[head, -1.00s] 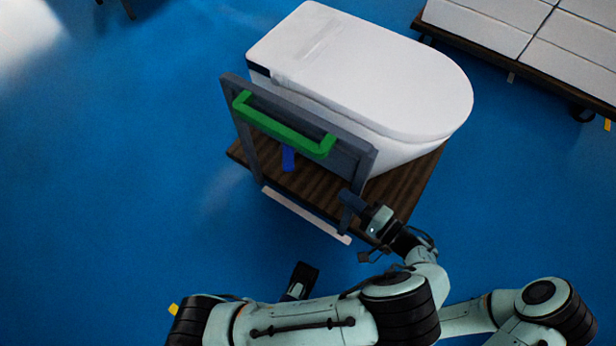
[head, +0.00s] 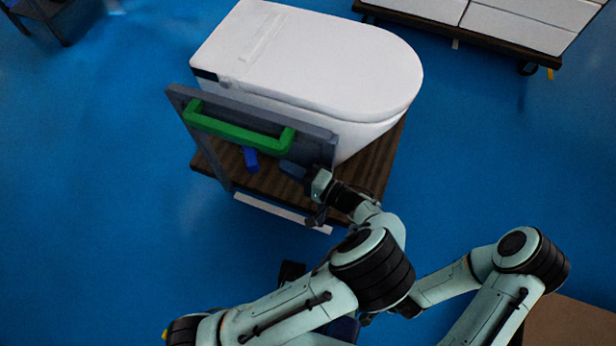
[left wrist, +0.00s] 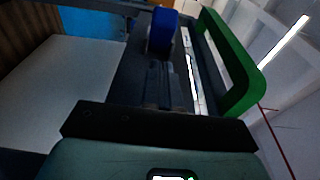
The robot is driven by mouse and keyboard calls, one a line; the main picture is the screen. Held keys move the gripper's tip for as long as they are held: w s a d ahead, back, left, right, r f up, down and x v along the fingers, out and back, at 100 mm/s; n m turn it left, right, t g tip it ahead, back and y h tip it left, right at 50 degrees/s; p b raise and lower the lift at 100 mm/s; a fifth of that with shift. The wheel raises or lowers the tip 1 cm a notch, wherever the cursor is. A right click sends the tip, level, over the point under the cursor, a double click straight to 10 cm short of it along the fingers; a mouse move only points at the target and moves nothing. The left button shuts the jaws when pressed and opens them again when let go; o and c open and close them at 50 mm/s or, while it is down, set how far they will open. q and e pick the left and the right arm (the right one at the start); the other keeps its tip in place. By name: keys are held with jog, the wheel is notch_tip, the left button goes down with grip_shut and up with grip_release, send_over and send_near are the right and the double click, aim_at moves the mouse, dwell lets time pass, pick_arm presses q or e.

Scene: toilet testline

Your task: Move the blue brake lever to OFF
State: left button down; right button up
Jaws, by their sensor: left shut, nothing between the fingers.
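The blue brake lever (head: 251,159) shows below the green handle (head: 235,132) of the cart frame, above the wooden deck. My left gripper (head: 292,170) is shut and empty, just right of the lever and apart from it. In the left wrist view the closed fingers (left wrist: 165,82) point toward the blue lever (left wrist: 160,31), which stands straight ahead, with the green handle (left wrist: 232,65) to the right. A dark end piece (head: 290,272) behind my left arm looks like my right gripper; most of it is hidden.
A white toilet (head: 310,65) sits on the cart's wooden deck (head: 375,170), behind the grey frame (head: 320,143). Another cart with white boxes (head: 515,25) stands at the upper right. Blue floor is clear to the left.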

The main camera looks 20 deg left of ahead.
aim_at(251, 155)
pick_arm(q)
jog(key=shift+s+a, duration=0.3)
jog(key=shift+a, duration=0.35)
jog(key=shift+s+a, duration=0.35)
jog(key=shift+a, duration=0.3)
jog(key=shift+s+a, duration=0.3)
jog(key=shift+a, duration=0.35)
pick_arm(e)
jog(key=shift+w+d+f, duration=0.15)
jog(key=shift+w+f, duration=0.1)
jog(key=shift+w, duration=0.05)
